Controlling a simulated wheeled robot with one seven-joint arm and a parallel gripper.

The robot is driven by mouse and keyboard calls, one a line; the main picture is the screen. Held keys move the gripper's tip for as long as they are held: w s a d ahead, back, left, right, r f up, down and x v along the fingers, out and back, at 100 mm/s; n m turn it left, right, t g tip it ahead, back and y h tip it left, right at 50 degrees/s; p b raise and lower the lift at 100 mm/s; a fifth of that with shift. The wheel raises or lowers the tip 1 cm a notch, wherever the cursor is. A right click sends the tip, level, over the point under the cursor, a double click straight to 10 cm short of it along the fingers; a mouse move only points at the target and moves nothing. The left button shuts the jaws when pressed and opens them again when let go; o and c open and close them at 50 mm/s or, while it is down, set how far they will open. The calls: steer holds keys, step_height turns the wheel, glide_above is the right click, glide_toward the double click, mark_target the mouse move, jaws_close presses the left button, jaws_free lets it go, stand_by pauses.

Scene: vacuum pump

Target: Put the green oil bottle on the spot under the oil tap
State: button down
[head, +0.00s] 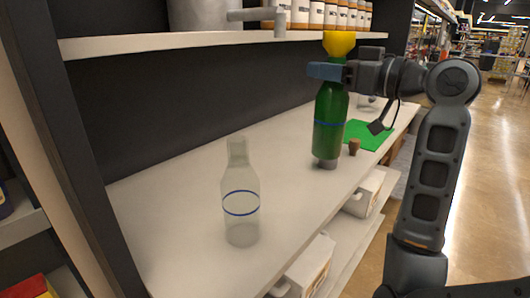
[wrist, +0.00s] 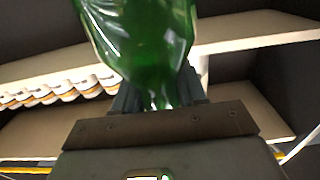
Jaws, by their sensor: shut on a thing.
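The green oil bottle (head: 329,125), with a blue ring line, is upright above the right part of the worktop. My gripper (head: 328,71) is shut on its upper part from the right. A yellow funnel-shaped piece (head: 339,43) shows at the bottle's top. The wrist view shows the green glass (wrist: 145,40) between the fingers (wrist: 158,95). A short grey round piece (head: 326,163) is directly under the bottle; I cannot tell whether they touch. A grey tap (head: 280,20) sticks out from a grey vessel (head: 200,14) on the upper shelf. No marked spot under the tap is clearly visible.
A clear bottle (head: 240,205) with a blue ring stands at the worktop's front. A brown cork (head: 354,146) and a green mat (head: 368,135) are right of the green bottle. Several labelled jars (head: 331,15) line the upper shelf (head: 170,43). The middle worktop (head: 190,180) is clear.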

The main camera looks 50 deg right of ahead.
mark_target(331, 109)
steer(key=w+a+f, duration=0.5)
steer(key=w+f, duration=0.4)
steer(key=f, duration=0.1)
steer(key=shift+w+f+p, duration=0.2)
steer(key=shift+p, duration=0.25)
steer(key=shift+a+f, duration=0.1)
steer(key=shift+f, duration=0.05)
steer(key=c, duration=0.6)
jaws_free()
steer(key=shift+c, duration=0.2)
steer(key=s+b, duration=0.2)
steer(key=s, duration=1)
